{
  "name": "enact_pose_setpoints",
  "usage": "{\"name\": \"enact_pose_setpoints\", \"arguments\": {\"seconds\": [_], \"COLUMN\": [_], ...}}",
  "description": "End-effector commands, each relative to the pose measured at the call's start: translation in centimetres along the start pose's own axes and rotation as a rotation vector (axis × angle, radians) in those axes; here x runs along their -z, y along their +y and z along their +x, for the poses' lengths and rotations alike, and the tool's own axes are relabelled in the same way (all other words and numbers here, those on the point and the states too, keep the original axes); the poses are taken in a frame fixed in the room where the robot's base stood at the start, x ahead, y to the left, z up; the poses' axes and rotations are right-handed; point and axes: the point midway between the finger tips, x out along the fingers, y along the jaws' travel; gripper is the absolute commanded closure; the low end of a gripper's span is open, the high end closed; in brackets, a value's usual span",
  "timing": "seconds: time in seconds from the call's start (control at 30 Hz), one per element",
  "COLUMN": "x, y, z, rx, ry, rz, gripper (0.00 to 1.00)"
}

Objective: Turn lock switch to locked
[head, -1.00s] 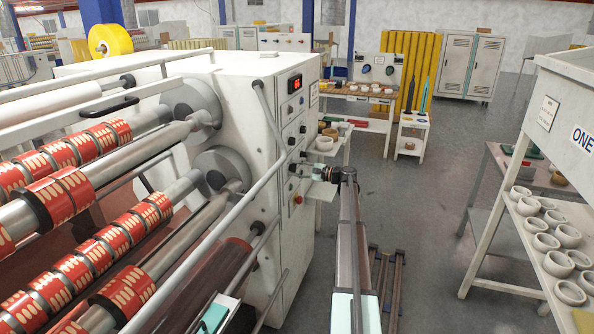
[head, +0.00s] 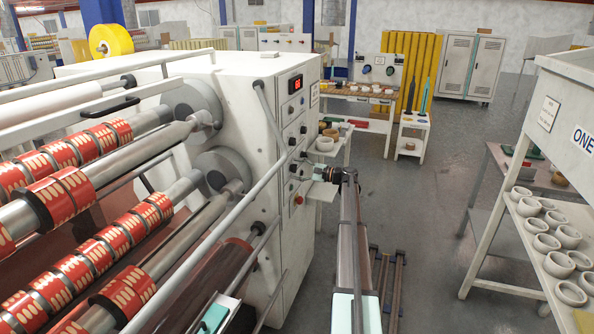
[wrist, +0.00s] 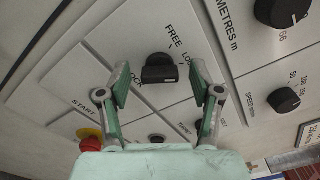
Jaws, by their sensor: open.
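The lock switch (wrist: 160,69) is a black rotary knob on the pale control panel, seen in the wrist view. The labels FREE and LOCK, partly covered by my fingers, are printed around it. My gripper (wrist: 158,84) is open, with one green-padded finger on each side of the knob and a gap to each. Whether the fingertips reach down to the knob's depth is hard to tell. In the head view my gripper (head: 312,173) is at the side panel of the white machine (head: 250,110), small and partly hidden by my arm.
In the wrist view a red stop button (wrist: 90,138) on yellow sits lower left, and the metres knob (wrist: 281,12) and speed knob (wrist: 284,100) sit to the right. In the head view a small shelf with rolls (head: 326,143) stands just behind my gripper.

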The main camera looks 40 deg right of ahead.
Motion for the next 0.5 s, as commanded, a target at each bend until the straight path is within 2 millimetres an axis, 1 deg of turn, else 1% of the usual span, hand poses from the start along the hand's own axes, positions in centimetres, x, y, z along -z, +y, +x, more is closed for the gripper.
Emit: {"name": "enact_pose_setpoints", "arguments": {"seconds": [0.17, 0.5], "x": [0.0, 0.0], "y": [0.0, 0.0], "z": [-2.1, -8.6], "rx": [0.001, 0.001], "ry": [0.002, 0.001], "rz": [0.000, 0.000], "gripper": [0.35, 0.35]}}
